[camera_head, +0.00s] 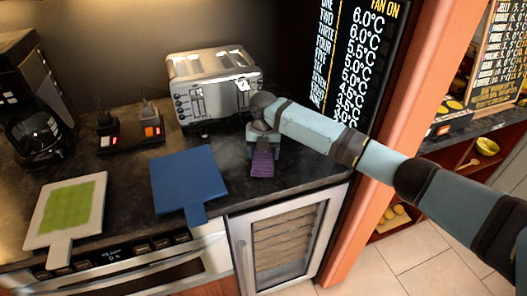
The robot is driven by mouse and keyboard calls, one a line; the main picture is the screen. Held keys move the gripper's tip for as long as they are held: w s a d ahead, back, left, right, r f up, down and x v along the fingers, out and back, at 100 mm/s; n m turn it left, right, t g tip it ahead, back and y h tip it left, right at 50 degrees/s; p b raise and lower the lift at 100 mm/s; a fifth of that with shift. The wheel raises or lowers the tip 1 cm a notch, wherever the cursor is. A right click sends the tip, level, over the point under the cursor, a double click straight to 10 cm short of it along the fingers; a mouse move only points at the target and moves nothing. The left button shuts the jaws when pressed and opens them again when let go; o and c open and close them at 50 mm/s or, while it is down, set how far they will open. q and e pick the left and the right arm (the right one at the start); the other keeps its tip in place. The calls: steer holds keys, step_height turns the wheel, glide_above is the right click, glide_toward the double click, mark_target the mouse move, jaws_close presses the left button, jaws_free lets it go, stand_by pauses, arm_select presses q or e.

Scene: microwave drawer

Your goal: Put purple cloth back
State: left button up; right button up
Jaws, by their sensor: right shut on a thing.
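The purple cloth (263,163) is a small folded strip at the counter's front edge, right of the blue board. My right gripper (262,149) points down over it and is shut on its upper end. The gripper hides that end of the cloth. I cannot tell whether the cloth touches the counter. My left gripper is not in view.
A silver toaster (213,84) stands behind the gripper. A blue board (188,180) and a white board with a green mat (68,212) lie to the left. A coffee machine (32,100) stands at far left. An orange post (395,110) rises at right.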

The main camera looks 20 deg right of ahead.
steer(key=o, duration=1)
steer(key=shift+f, duration=0.1)
steer(key=shift+o, duration=0.2)
step_height(320, 180, up, 12)
steer(key=shift+r, duration=0.2)
